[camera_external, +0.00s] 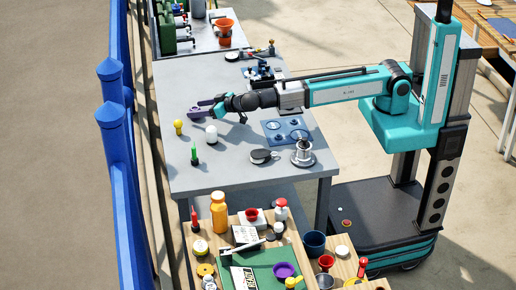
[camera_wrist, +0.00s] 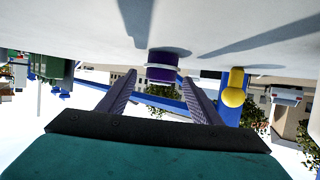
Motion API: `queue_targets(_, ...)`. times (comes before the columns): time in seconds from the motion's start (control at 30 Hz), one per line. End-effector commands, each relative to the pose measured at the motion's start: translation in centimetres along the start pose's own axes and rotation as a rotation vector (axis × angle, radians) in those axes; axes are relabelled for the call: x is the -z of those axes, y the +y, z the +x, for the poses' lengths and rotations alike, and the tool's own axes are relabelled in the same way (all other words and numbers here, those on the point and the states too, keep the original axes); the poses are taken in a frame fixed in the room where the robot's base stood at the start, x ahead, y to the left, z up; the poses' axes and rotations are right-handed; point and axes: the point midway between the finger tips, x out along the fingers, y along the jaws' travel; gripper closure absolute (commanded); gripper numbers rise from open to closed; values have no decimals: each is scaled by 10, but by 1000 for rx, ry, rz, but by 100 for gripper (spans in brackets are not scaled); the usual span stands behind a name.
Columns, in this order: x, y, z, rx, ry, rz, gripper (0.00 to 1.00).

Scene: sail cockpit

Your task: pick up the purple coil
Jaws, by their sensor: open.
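The purple coil (camera_external: 194,111) stands on the grey table just beyond the tips of my gripper (camera_external: 208,106), near the table's left side. In the wrist view the picture appears upside down, with the table surface along the top. There the purple coil (camera_wrist: 162,60) shows with a pale flange, in line with the gap between the two fingers. My gripper (camera_wrist: 157,78) is open, with the fingers apart on either side of that line and nothing held. Whether the fingertips reach around the coil is hard to tell.
A yellow knobbed piece (camera_external: 178,127) stands close to the coil; it also shows in the wrist view (camera_wrist: 235,88). A white domed piece (camera_external: 211,136) and a green pointed item (camera_external: 194,154) stand nearer the front. A blue railing (camera_external: 112,110) runs along the left.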

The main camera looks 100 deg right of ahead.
Motion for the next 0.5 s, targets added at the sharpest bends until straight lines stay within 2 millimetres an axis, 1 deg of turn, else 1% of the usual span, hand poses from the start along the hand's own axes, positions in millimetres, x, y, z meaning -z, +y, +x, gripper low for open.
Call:
queue_targets(0.03, 2, -1, 7, -2, -1, -1, 41)
queue_targets(0.2, 1, -1, 19, 0, 1, -1, 41)
queue_targets(0.3, 1, 0, 22, 0, 1, -1, 41)
queue_targets(0.5, 0, 0, 22, 0, 1, -1, 41)
